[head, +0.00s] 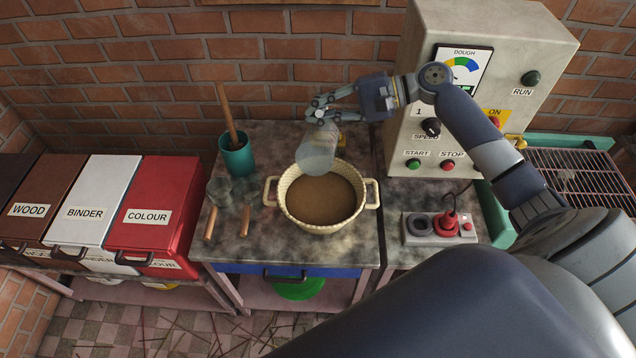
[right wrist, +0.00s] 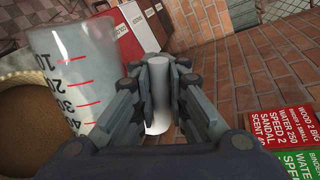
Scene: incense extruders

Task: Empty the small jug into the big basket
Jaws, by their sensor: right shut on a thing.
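The small jug (head: 316,150) is see-through, with red measuring marks that show in the right wrist view (right wrist: 75,75). It is tilted above the back rim of the big basket, and I make out no clear contents in it. My right gripper (head: 319,113) is shut on the jug's pale handle (right wrist: 158,105). The big basket (head: 287,212) is cream, two-handled and stands on the worktop with brown material inside. Its rim and brown filling show at the left of the right wrist view (right wrist: 30,115). My left gripper is out of view.
The dough machine (head: 465,90) stands to the right. Lidded bins (head: 155,215) line the left.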

